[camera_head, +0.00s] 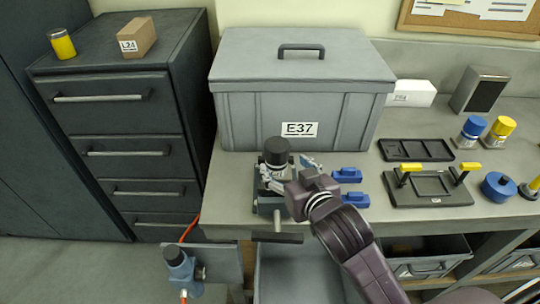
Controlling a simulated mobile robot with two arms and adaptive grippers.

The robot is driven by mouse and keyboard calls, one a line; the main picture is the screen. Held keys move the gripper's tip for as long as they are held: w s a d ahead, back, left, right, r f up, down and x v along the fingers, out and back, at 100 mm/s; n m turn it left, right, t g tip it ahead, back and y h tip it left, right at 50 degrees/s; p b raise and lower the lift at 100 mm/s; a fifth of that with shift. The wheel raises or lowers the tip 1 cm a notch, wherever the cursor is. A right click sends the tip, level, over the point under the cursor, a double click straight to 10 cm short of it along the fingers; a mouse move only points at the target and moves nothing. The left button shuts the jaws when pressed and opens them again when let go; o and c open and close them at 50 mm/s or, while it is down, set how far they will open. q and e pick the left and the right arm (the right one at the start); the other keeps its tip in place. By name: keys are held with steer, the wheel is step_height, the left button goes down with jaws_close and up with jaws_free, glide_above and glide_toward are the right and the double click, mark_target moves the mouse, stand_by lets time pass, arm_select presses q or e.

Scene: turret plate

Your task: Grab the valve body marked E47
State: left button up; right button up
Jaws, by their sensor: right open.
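No label reading E47 can be made out, and I cannot tell which thing is the valve body. A dark cylindrical part (276,151) stands upright at the bench's front, above a grey vise-like holder (268,206). My right gripper (291,171) is open just right of and in front of this part, its fingers pointing toward it. The wrist hides some of the holder, and I cannot tell whether the fingers touch anything. My left gripper is not in view.
A large grey lidded bin (300,95) marked E37 stands behind. Blue blocks (347,175), a black tray (415,150) and a black fixture with yellow clamps (430,188) lie to the right. A box marked L24 (136,38) sits on the dark cabinet (120,130).

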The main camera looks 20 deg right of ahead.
steer(key=shift+w+d+f, duration=0.15)
steer(key=shift+w+f, duration=0.05)
steer(key=shift+w, duration=0.3)
steer(key=shift+w+f+p, duration=0.1)
steer(key=shift+w+p, duration=0.2)
steer(key=shift+p, duration=0.1)
steer(key=x, duration=0.1)
steer(key=p+x, duration=0.1)
steer(key=x, duration=0.2)
steer(key=shift+w+a, duration=0.15)
steer(key=shift+a, duration=0.2)
steer(key=shift+w+f, duration=0.15)
steer(key=shift+w, duration=0.05)
steer(key=shift+d, duration=0.1)
steer(key=shift+c, duration=0.3)
steer(key=c, duration=0.5)
jaws_close()
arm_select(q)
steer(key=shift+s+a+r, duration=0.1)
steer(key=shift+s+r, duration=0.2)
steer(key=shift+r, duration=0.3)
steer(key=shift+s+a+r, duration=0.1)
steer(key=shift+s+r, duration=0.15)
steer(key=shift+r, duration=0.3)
